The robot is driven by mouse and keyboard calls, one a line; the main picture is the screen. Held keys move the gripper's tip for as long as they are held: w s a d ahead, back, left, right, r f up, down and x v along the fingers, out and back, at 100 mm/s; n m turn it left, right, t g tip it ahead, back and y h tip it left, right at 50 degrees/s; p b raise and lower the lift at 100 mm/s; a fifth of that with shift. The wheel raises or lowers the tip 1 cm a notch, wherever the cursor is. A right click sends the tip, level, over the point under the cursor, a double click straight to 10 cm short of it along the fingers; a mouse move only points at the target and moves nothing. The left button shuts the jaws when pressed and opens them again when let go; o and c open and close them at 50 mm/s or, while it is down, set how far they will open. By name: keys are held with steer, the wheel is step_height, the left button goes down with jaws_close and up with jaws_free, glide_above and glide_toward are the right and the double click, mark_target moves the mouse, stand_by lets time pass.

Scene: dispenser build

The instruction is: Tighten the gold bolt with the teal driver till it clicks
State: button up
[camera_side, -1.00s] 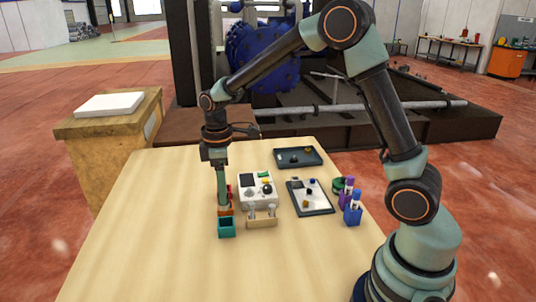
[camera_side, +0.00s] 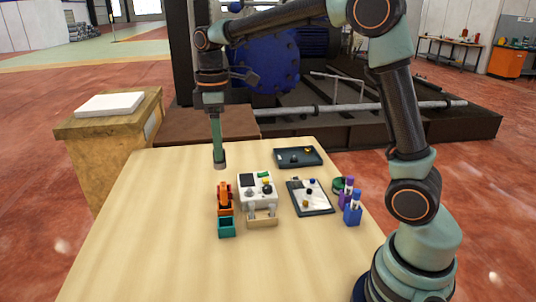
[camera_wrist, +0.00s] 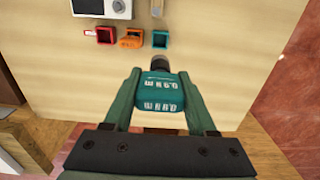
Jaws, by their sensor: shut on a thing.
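My gripper (camera_wrist: 160,82) is shut on the teal driver (camera_wrist: 161,100), which has "0.9" markings and a dark tip pointing away from the wrist. In the side view, my gripper (camera_side: 217,145) hangs above the table, behind the row of holders and clear of them. The teal holder (camera_side: 227,229) looks empty; it also shows in the wrist view (camera_wrist: 161,40). A small gold-brown piece (camera_side: 306,204) lies on the near tray (camera_side: 326,210). I cannot tell whether it is the gold bolt.
An orange tool (camera_side: 224,193) stands in the row, with a red holder (camera_wrist: 105,35) beside it. A white device (camera_side: 256,191) with buttons stands close right, behind a wooden block (camera_side: 262,221). The left table is clear.

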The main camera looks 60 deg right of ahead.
jaws_close()
steer(key=s+d+f+m, duration=0.3)
steer(key=s+d+f, duration=0.3)
steer(key=d, duration=0.4)
steer(key=s+d+f+m, duration=0.3)
steer(key=s+d+f, duration=0.35)
steer(key=d, duration=0.35)
steer(key=shift+d+f, duration=0.15)
steer(key=shift+f, duration=2.05)
